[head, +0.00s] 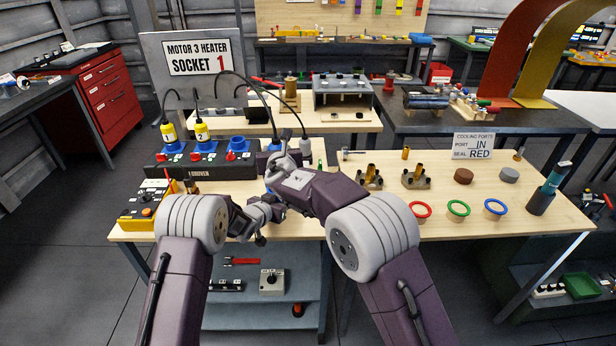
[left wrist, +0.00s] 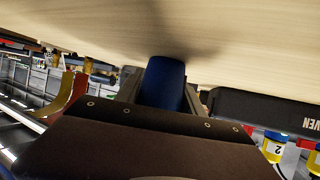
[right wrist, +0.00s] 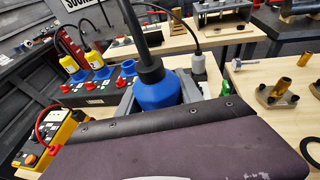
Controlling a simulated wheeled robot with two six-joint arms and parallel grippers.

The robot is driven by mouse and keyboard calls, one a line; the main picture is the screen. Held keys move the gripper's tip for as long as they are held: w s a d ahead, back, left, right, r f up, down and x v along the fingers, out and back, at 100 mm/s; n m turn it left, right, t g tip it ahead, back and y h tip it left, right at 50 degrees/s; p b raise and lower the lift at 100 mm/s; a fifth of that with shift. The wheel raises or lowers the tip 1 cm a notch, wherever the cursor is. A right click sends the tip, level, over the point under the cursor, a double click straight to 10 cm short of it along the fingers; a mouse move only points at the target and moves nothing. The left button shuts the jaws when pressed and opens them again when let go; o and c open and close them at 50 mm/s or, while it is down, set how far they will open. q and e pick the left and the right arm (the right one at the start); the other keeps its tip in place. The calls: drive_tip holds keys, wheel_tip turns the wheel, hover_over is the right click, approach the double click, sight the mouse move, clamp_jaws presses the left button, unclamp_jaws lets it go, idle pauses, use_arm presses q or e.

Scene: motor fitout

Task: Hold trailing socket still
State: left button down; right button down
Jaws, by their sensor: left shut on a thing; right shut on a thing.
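My right gripper (head: 280,158) is shut on a blue cabled connector (right wrist: 158,90) with a black collar. Its thick black cable rises from the top, and the connector stands roughly upright. In the head view its blue body (head: 275,145) shows just past the fingers. My left gripper (head: 264,210) is low at the bench's front edge, shut on a blue cylindrical body (left wrist: 163,82). The far end of that body is hidden from me. I cannot tell which blue part is the trailing socket, or whether the two touch.
A black socket box (head: 200,172) with yellow plugs 1 and 2 stands at left, beside a yellow control box (head: 150,205). A grey cabled plug (head: 306,146) is just right of my right gripper. Brass fittings (head: 416,178) and coloured rings (head: 458,208) lie farther right.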

drive_tip(key=shift+a+r+n+y, duration=0.5)
drive_tip(key=shift+a+r, duration=0.3)
drive_tip(key=shift+r, duration=0.1)
drive_tip(key=shift+f, duration=2.9)
drive_tip(key=shift+f, duration=0.15)
drive_tip(key=shift+f, duration=0.35)
drive_tip(key=shift+f, duration=1.55)
drive_tip(key=c, duration=0.7)
unclamp_jaws()
